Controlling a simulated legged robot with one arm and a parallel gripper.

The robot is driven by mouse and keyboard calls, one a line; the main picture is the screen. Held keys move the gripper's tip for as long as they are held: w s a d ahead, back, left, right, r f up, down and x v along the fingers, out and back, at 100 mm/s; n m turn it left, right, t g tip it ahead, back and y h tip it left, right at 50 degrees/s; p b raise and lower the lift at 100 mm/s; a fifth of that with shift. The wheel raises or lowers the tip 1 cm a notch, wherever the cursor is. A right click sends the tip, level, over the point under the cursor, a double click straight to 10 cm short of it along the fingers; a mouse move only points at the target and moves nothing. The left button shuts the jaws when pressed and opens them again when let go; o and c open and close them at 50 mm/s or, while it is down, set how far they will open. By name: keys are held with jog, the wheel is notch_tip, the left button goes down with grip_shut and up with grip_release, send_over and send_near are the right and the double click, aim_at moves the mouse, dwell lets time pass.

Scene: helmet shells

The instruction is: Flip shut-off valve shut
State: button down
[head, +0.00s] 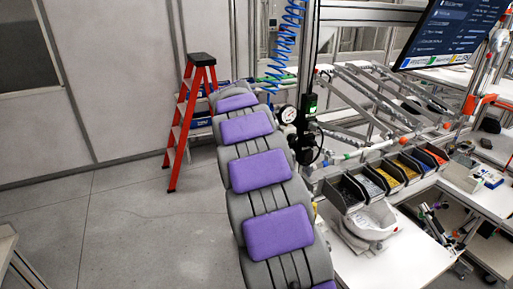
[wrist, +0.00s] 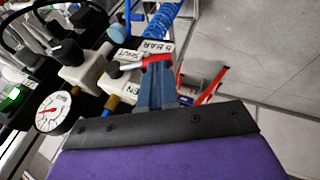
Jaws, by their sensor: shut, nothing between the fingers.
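In the wrist view my gripper (wrist: 156,78) shows as two blue-grey fingers lying together beyond a dark plate, with nothing between them. A red piece (wrist: 157,61), which looks like the valve's handle, lies at the fingertips; I cannot tell whether they touch it. White valve fittings (wrist: 88,73) stand left of the fingers. Labels on them read SHUT (wrist: 128,56), OPEN (wrist: 131,97) and 6 BAR (wrist: 158,45). In the head view my purple-padded arm hides the gripper and the valve.
A pressure gauge (head: 287,114) stands right of my arm; it also shows in the wrist view (wrist: 53,110). A coiled blue hose (head: 287,45) hangs above. An orange stepladder (head: 192,105) stands behind to the left. Part bins (head: 372,185) and a white bench lie right. Floor at left is clear.

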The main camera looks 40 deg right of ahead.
notch_tip(320, 180, down, 7)
jog(key=d+n+h+b, duration=0.2)
jog(key=h+b, duration=0.9)
jog(key=b, duration=0.4)
jog(key=shift+s+d+n+g, duration=0.3)
jog(key=shift+s+d+n, duration=0.05)
jog(key=shift+n, duration=0.05)
jog(key=shift+d+b, duration=0.2)
jog(key=shift+b, duration=0.15)
jog(key=s+a, duration=0.1)
jog(key=a, duration=1.2)
jog(key=shift+a, duration=0.4)
jog(key=shift+a+f, duration=0.1)
jog(key=shift+a, duration=0.1)
